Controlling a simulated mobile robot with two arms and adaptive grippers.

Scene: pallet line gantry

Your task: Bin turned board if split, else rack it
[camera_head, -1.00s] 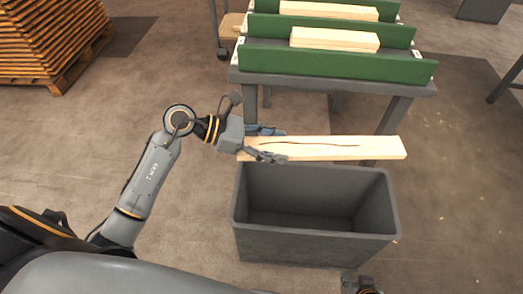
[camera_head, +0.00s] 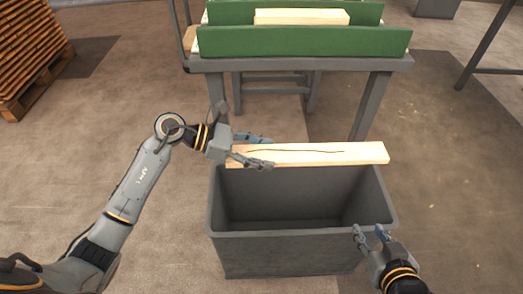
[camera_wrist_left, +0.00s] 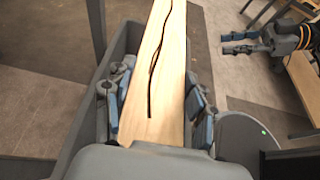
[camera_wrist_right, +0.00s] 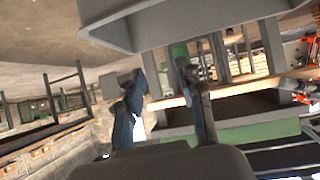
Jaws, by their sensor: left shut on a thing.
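A pale wooden board (camera_head: 330,153) with a long dark split along its face is held level above the far rim of the grey bin (camera_head: 290,240). My left gripper (camera_head: 252,151) is shut on the board's left end; the split also shows along the board (camera_wrist_left: 160,85) in the left wrist view. The bin's visible inside looks empty. My right gripper (camera_head: 372,236) is open and empty at the bin's right front rim; its spread fingers (camera_wrist_right: 157,95) show in the right wrist view. The green rack (camera_head: 300,40) stands behind the bin.
Another board (camera_head: 300,17) lies on the rack, between its green rails. A grey table (camera_head: 300,64) carries the rack. A stack of timber on a pallet (camera_head: 30,55) stands at the far left. Floor at both sides of the bin is clear.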

